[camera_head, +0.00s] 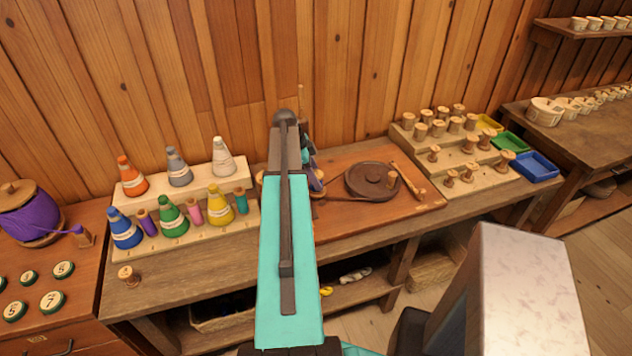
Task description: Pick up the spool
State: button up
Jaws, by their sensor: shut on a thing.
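My gripper (316,182) is mostly hidden behind my teal arm, over the work board on the middle table. One bare wooden spool (127,275) stands alone at the table's front left corner, well apart from my gripper. Several more wooden spools (455,124) stand on a stepped wooden rack (520,177) at the right. I cannot tell which spool the task means.
A stepped stand (205,186) holds several coloured thread cones left of my arm. A dark round disc (372,181) lies on the work board (355,213). Yellow, green and blue trays (535,167) line the rack's right side. A purple yarn ball (32,212) sits far left.

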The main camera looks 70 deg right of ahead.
aim_at(319, 174)
jog(key=shift+r, duration=0.1)
jog(key=shift+r+b, duration=1.05)
jog(key=shift+r, duration=0.55)
jog(key=s+a+b, duration=0.2)
jog(key=a, duration=0.5)
jog(key=s+a+r+b, duration=0.1)
jog(key=s+a+b, duration=0.1)
jog(key=a, duration=0.6)
jog(key=shift+a+r+b, duration=0.25)
jog(key=shift+r+b, duration=0.05)
jog(key=shift+b, duration=0.15)
jog(key=shift+w, duration=0.1)
